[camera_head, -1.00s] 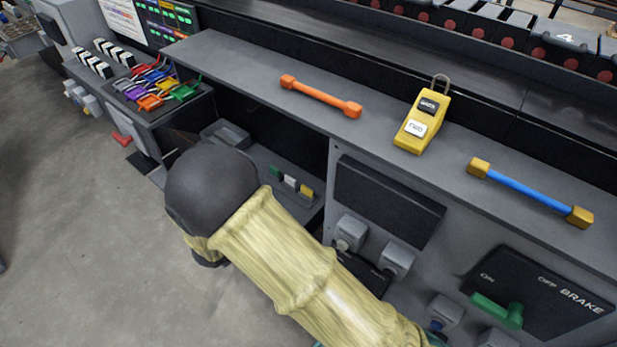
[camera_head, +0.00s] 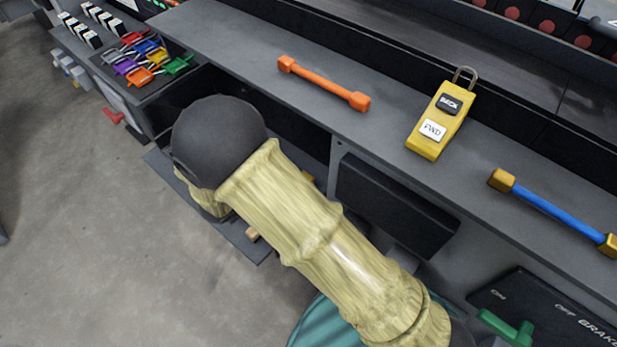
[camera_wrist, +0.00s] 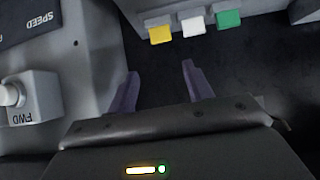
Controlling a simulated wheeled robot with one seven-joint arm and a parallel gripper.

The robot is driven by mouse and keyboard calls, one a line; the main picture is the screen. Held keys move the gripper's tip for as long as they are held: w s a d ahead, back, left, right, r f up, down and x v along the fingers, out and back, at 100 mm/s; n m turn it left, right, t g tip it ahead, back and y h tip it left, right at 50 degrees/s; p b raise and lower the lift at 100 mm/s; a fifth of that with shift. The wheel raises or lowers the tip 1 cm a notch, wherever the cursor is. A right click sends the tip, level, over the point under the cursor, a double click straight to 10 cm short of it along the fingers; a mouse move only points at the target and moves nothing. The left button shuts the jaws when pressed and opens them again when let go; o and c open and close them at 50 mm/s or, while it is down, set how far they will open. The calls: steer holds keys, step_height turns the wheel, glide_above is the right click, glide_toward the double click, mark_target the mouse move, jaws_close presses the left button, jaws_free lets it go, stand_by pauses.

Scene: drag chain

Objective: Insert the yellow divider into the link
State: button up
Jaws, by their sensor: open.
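My gripper (camera_wrist: 160,88) is open and empty in the wrist view, its two purple fingers apart over a dark recess. In the head view my arm hides it. No piece is clearly identifiable as the yellow divider. A small yellow block (camera_wrist: 159,35) stands ahead of the fingers in the wrist view, beside a white block (camera_wrist: 192,24) and a green block (camera_wrist: 229,18); the fingers do not touch them. An orange bar with thick ends (camera_head: 323,83) and a blue bar with yellow ends (camera_head: 545,207) lie on the grey ledge. I cannot tell which part is the link.
A yellow hand control with a shackle (camera_head: 438,122) lies on the ledge (camera_head: 225,45) between the bars. Several coloured padlocks (camera_head: 143,62) lie at the upper left. A FWD knob (camera_wrist: 22,92) stands left of my gripper. Open floor (camera_head: 70,200) is at the left.

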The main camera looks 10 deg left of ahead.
steer(key=p+x, duration=0.2)
steer(key=x, duration=0.9)
steer(key=shift+w+d+f, duration=0.15)
steer(key=shift+d, duration=0.1)
steer(key=shift+w+f, duration=0.25)
steer(key=shift+p+x, duration=0.9)
steer(key=shift+x, duration=1.7)
steer(key=shift+w+a, duration=0.1)
steer(key=c, duration=0.7)
steer(key=shift+r, duration=0.1)
step_height(320, 180, up, 10)
steer(key=shift+f+b, duration=0.1)
steer(key=shift+b, duration=0.7)
